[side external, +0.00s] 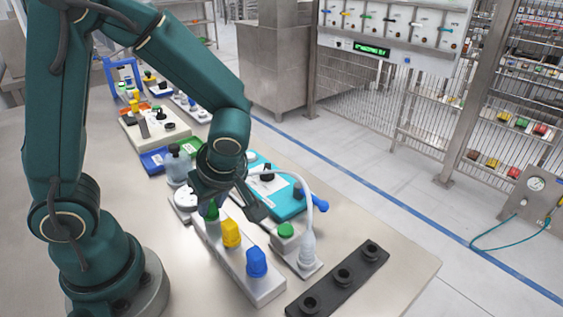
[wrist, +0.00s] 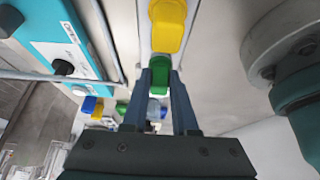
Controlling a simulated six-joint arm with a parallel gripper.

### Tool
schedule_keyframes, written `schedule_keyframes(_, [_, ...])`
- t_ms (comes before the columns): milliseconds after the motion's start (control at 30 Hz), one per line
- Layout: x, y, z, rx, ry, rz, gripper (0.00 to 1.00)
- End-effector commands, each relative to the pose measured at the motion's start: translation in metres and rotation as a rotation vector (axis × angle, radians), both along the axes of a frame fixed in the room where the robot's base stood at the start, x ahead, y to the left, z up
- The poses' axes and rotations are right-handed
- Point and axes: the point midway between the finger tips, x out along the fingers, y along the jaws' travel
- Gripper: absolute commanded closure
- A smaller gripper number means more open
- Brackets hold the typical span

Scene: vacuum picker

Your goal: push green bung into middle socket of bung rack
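The green bung (side external: 211,213) stands at the far end of a white block (side external: 263,288), in line with a yellow bung (side external: 231,234) and a blue bung (side external: 256,262). My gripper (side external: 232,207) is low over the far end of this block. In the wrist view, my gripper's fingers (wrist: 161,72) lie on either side of the green bung (wrist: 155,75), with the yellow bung (wrist: 167,25) beyond. The fingers look spread; contact cannot be made out. The black bung rack (side external: 325,292) lies at the table's front right. Its middle socket (side external: 343,275) and both outer sockets look empty.
A white device with a green button (side external: 286,230) and an upright hose fitting (side external: 308,247) stand between block and rack. A bottle (side external: 178,165) and a round dial (side external: 184,199) sit near the block's far end.

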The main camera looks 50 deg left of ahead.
Motion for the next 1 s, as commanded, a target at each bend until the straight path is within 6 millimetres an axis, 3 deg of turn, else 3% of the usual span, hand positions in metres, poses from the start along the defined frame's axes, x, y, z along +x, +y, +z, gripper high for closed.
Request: schedule_keyframes(1000, [0.001, 0.000, 0.031, 0.000, -0.003, 0.001, 1.00])
